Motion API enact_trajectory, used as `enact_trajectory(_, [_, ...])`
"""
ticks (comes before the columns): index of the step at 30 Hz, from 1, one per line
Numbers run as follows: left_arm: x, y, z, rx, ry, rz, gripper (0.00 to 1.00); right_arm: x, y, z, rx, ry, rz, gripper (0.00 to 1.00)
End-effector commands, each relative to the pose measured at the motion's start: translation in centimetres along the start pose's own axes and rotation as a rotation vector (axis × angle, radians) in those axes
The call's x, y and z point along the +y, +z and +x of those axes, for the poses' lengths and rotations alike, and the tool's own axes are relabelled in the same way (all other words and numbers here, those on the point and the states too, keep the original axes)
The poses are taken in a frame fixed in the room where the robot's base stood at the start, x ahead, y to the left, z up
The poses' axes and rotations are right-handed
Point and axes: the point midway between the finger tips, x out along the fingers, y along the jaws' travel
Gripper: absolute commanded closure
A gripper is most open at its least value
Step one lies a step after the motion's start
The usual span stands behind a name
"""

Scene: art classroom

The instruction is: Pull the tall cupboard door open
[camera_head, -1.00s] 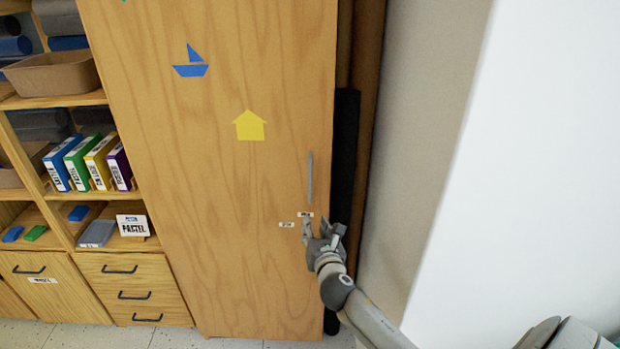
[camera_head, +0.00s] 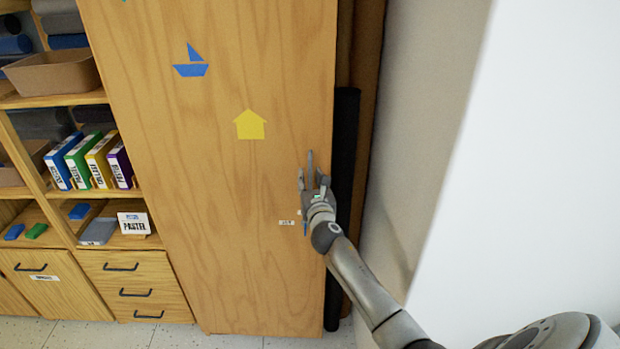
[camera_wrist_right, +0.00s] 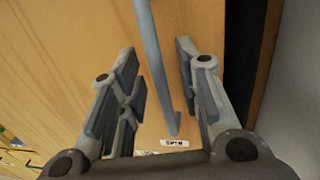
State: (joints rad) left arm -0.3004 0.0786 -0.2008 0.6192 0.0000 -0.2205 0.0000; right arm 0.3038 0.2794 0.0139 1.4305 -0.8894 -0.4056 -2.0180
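The tall cupboard door (camera_head: 230,220) is a wide wooden panel with a blue boat and a yellow house sticker, and it looks shut. Its vertical grey bar handle (camera_head: 310,165) is near the right edge. My right gripper (camera_head: 313,180) is at the handle, partly covering its lower part. In the right wrist view the handle (camera_wrist_right: 155,62) runs between the open fingers of my right gripper (camera_wrist_right: 157,85), with gaps on both sides. A small white label (camera_wrist_right: 174,142) is below the handle. My left gripper is not in view.
Open shelves (camera_head: 75,197) with a tan bin (camera_head: 50,73) and several coloured boxes stand left of the cupboard, above drawers (camera_head: 134,283). A black roll (camera_head: 342,200) stands close by the door's right edge, next to the wall (camera_head: 415,120). Some floor (camera_head: 180,337) shows in front.

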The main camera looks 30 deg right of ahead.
Motion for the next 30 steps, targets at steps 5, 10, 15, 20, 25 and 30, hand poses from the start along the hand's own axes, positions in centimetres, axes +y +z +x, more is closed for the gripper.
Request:
enact_trajectory(5, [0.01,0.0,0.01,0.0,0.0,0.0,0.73,0.03,-0.02,0.84,0.001,0.0,0.002,0.68])
enact_trajectory(10, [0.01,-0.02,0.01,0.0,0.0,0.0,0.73,0.03,-0.05,0.93,0.001,0.001,0.001,0.68])
enact_trajectory(15, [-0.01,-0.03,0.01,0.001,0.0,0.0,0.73,0.03,-0.04,0.92,0.001,0.001,0.001,0.74])
enact_trajectory(20, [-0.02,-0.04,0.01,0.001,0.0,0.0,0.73,0.03,-0.03,0.91,0.001,0.001,0.001,0.95])
enact_trajectory(25, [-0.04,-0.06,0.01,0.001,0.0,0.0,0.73,0.03,-0.03,0.9,0.001,0.001,0.001,1.0])
enact_trajectory(30, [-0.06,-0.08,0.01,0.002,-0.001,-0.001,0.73,0.04,-0.03,0.89,0.001,0.001,0.001,1.0])
